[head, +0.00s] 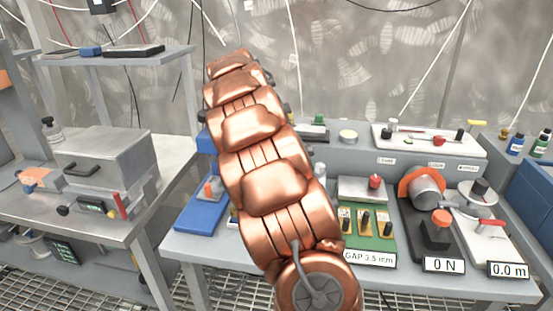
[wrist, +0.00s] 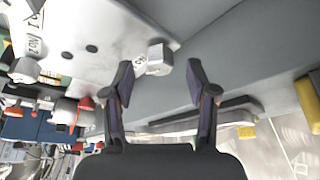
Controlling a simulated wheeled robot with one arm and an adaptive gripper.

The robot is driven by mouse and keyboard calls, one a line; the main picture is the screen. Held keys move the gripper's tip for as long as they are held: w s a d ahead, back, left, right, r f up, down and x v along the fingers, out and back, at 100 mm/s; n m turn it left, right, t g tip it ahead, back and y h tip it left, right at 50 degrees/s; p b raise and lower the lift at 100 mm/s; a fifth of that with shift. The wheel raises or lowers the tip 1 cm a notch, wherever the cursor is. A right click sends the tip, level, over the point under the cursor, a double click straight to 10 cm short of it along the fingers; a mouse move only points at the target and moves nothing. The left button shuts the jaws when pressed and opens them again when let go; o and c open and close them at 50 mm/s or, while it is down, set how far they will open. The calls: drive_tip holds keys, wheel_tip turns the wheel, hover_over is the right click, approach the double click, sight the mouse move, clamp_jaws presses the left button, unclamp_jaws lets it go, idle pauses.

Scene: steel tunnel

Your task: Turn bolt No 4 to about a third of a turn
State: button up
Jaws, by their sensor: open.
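My gripper (wrist: 158,76) is open, with its two dark fingers spread apart in the wrist view. A pale, block-shaped bolt head (wrist: 160,58) stands on a light plate (wrist: 115,25), beyond the fingertips and in line with the gap between them. Nothing is visibly held. A small tag (wrist: 140,61) lies beside this head, but its number is too small to read. Another pale head (wrist: 24,70) is at the left, near a label (wrist: 30,45) that seems to read No 2. In the head view my copper arm hides the gripper and the bolts.
The bench carries a green gap-gauge board (head: 383,240), a black device with an orange knob (head: 436,232) and a round dial stand (head: 478,200). A blue tray (head: 200,213) is left of my arm. A steel box (head: 105,160) stands on the left bench.

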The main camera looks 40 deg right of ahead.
drive_tip(key=s+v, duration=0.1)
drive_tip(key=v, duration=0.9)
drive_tip(key=shift+w+r, duration=0.35)
drive_tip(key=shift+w, duration=0.15)
drive_tip(key=shift+a, duration=0.15)
drive_tip(key=s+a+f+n+g+y, duration=0.1)
drive_tip(key=s+a+f+n, duration=0.55)
drive_tip(key=s+a, duration=0.45)
drive_tip(key=s+a+f+n+y, duration=0.2)
drive_tip(key=s+a+f+n, duration=0.4)
drive_tip(key=s+a, duration=0.45)
drive_tip(key=s+a+f+n+g+y, duration=0.1)
drive_tip(key=s+a+f+n, duration=0.4)
drive_tip(key=s+a+n, duration=0.45)
wheel_tip(320, 180, up, 15)
drive_tip(key=a+m+t+p, duration=0.1)
drive_tip(key=p, duration=1.3)
drive_tip(key=shift+s+m, duration=0.3)
